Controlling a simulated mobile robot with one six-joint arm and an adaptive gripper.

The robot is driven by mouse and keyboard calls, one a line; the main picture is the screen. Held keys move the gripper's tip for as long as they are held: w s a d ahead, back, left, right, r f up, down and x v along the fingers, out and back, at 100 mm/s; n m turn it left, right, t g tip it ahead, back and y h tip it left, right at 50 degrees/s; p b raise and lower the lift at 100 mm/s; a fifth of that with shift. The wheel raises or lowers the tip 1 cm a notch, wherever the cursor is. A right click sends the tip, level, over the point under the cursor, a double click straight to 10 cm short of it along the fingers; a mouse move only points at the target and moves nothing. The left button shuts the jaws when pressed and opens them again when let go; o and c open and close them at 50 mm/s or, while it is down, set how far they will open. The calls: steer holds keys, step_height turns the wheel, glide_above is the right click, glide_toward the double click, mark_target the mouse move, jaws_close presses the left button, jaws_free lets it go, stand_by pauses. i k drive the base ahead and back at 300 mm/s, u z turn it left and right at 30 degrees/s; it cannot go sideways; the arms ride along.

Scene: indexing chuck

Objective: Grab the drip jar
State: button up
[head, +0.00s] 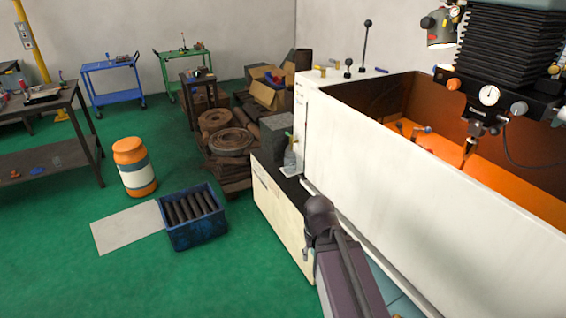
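A small clear, greyish jar (290,158), which looks like the drip jar, stands on a white plate on the dark top of the low cabinet beside the machine. A grey block is just behind it, and a thin greenish stem rises at its top. The jar is small in view, so its contents cannot be made out. My arm reaches up from the bottom of the picture to a dark joint in front of the cabinet, below and right of the jar. My gripper's fingers do not show, and nothing is seen touching the jar.
The white machine wall (420,185) rises right of the jar. The cream cabinet (280,210) carries the grey block (285,136). Rusty discs (230,140) lie on a pallet to the left. A blue crate (193,235) of dark bars and an orange drum (134,166) stand on open green floor.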

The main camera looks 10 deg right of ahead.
mark_target(290, 163)
steer(key=i, duration=1.45)
steer(key=z, duration=0.05)
